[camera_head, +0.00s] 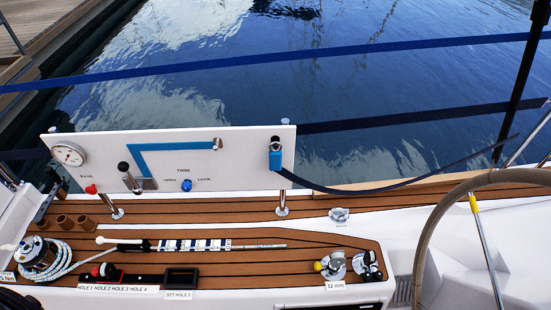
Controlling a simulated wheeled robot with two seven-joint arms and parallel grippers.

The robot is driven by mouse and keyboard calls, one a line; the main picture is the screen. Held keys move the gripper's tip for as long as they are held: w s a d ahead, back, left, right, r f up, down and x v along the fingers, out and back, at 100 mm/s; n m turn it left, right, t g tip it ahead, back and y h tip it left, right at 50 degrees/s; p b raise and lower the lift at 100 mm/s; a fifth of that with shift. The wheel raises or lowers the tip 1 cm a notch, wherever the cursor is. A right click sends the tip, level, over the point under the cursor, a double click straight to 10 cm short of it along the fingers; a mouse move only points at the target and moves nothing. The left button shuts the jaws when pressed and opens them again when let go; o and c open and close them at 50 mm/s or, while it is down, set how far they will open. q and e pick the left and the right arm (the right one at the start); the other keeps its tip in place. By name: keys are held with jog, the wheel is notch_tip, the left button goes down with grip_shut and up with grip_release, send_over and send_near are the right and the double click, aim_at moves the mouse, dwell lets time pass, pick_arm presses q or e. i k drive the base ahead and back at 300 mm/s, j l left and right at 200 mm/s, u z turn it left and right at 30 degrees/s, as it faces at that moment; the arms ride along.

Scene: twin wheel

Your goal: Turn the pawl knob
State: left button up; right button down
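No label readable as pawl knob shows, so I cannot tell which knob it is. A blue knob (186,185) sits low on the white panel (235,170), near small OPEN and LOCK lettering. A red knob (91,189) is at the panel's lower left. On the deck at right, a metal fitting with a yellow knob (318,266) stands beside a dark-topped fitting (368,264). Neither of my grippers is in view.
A round gauge (68,154) and a blue padlock-like piece (275,158) are on the panel. A rope-wound winch (38,256), a striped rod (195,245) and a black box (181,278) are on the deck. A steering wheel (428,225) stands right. Water lies beyond.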

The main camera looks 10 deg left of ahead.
aim_at(187, 186)
jog(key=u, duration=1.2)
